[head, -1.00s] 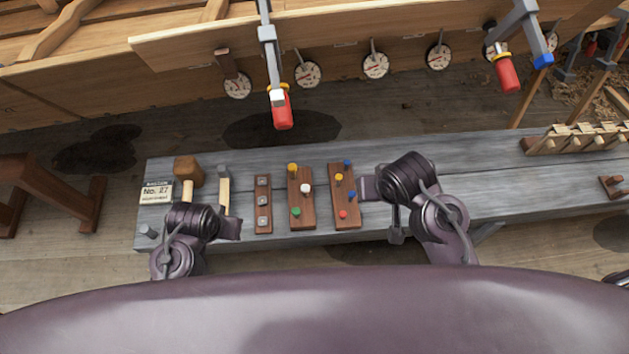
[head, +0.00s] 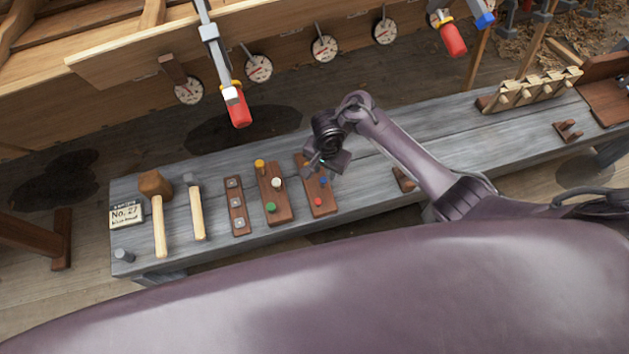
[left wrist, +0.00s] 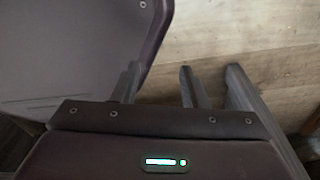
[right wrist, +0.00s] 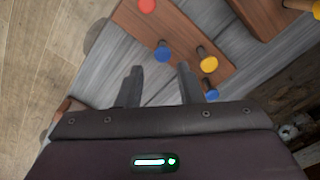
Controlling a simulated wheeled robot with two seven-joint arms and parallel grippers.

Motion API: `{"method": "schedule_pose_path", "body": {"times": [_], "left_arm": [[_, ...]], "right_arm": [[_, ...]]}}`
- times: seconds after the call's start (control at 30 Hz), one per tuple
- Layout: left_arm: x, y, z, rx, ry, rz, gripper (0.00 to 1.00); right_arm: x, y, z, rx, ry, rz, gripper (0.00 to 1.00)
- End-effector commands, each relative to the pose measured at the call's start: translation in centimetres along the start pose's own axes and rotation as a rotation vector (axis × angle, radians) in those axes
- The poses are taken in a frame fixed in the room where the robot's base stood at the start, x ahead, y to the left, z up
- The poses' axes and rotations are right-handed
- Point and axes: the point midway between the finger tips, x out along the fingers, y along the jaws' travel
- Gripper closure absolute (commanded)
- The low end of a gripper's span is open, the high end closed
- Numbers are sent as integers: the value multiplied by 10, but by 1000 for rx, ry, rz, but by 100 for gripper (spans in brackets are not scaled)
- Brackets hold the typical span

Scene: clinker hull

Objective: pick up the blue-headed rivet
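A dark wooden block (head: 310,190) on the grey bench holds several rivets. One blue-headed rivet (head: 323,181) stands near its middle; in the right wrist view this blue head (right wrist: 162,50) shows just beyond and between my fingertips. My right gripper (right wrist: 160,72) is open and empty, above the block; in the head view the gripper (head: 320,165) covers the block's far end. My left gripper (left wrist: 158,78) is open and empty in the left wrist view, outside the head view.
A yellow-headed rivet (right wrist: 207,62) and a red-headed rivet (right wrist: 147,6) share the block. Left of it are another rivet block (head: 283,205), a strip (head: 236,208), a hammer (head: 197,210) and a mallet (head: 157,205). A clamp (head: 236,105) hangs behind.

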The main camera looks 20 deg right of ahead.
Motion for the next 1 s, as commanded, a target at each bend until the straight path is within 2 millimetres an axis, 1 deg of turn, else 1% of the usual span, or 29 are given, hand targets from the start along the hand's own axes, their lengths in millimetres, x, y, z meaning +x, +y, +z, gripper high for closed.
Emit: {"method": "schedule_pose_path", "body": {"times": [0.03,0.27,0.4,0.5,0.6,0.83,1.0], "left_arm": [[7,0,1,0,1,0,60],[22,0,2,0,0,0,60],[36,1,4,0,0,0,60],[37,0,-10,-2,8,0,60],[36,0,-16,-2,10,-1,60],[35,0,-16,-3,8,0,60],[35,0,-16,-3,8,0,60]], "right_arm": [[9,1,0,4,-1,3,67],[36,-1,1,2,0,2,67],[59,-3,2,3,2,2,67],[70,-3,2,3,1,2,67],[75,-3,2,3,1,0,67],[74,-3,2,3,1,0,67],[74,-3,3,3,1,0,89]]}}
